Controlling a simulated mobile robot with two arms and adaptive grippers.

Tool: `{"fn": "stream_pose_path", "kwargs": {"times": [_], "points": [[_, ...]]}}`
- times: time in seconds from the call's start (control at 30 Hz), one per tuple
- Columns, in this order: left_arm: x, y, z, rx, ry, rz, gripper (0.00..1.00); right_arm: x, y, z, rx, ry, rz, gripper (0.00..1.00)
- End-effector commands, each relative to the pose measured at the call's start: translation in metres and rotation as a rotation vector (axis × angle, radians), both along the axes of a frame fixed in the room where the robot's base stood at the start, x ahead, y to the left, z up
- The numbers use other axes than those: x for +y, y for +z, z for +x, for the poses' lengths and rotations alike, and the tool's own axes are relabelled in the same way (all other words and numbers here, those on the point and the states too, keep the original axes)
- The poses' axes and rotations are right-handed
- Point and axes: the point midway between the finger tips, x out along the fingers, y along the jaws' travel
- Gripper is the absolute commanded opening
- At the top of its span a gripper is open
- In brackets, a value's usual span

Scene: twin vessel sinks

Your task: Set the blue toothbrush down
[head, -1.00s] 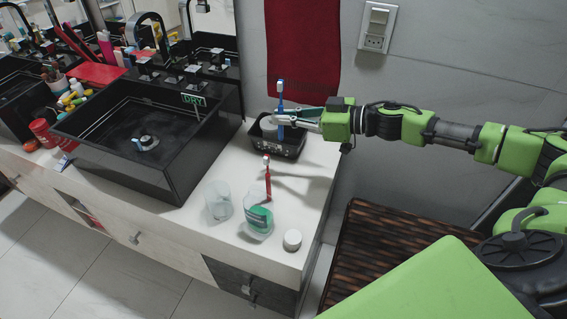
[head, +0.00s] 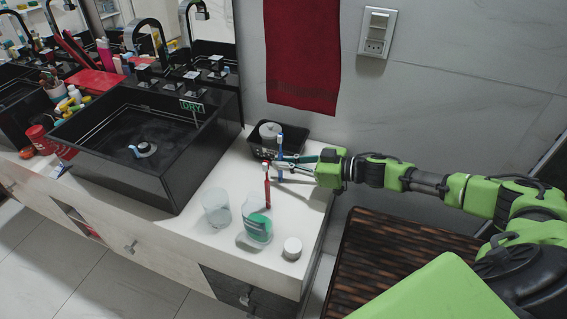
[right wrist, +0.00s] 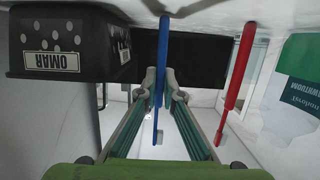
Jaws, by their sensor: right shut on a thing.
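The blue toothbrush (head: 280,162) is upright, bristle head up, over the right part of the white counter. My right gripper (head: 285,165) is shut on its handle, reaching in from the right. The right wrist view looks upside down and shows the blue toothbrush (right wrist: 161,80) between the fingertips (right wrist: 160,88). Its handle end is close to the counter surface; I cannot tell whether it touches. A red toothbrush (head: 267,190) stands upright just in front of it, apart from it in the right wrist view (right wrist: 237,72). My left gripper is not in view.
A black basket (head: 297,146) with a white roll is behind the toothbrush; its OMAR label (right wrist: 52,62) shows. A clear glass (head: 216,208), a green mouthwash bottle (head: 258,228) and a white round item (head: 292,248) stand in front. The black sink (head: 150,165) is left. Counter is bare right of the red toothbrush.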

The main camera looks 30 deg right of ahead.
Motion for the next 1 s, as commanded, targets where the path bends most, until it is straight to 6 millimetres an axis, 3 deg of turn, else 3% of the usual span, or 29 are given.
{"fn": "stream_pose_path", "kwargs": {"times": [0.23, 0.3, 0.33, 0.77, 1.0], "points": [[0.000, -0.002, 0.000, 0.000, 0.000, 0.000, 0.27, 0.000, -0.004, 0.000, 0.001, 0.000, 0.001, 0.00], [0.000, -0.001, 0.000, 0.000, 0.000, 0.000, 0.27, 0.000, -0.004, 0.000, 0.000, 0.000, 0.000, 0.20], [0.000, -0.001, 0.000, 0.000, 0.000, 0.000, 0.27, 0.000, -0.004, 0.000, 0.000, 0.000, 0.000, 0.24], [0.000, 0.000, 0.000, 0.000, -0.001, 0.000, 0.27, -0.001, 0.001, -0.001, 0.001, 0.000, -0.001, 0.24], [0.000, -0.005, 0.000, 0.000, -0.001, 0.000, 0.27, -0.028, 0.006, -0.032, 0.006, 0.000, -0.004, 0.24]]}}
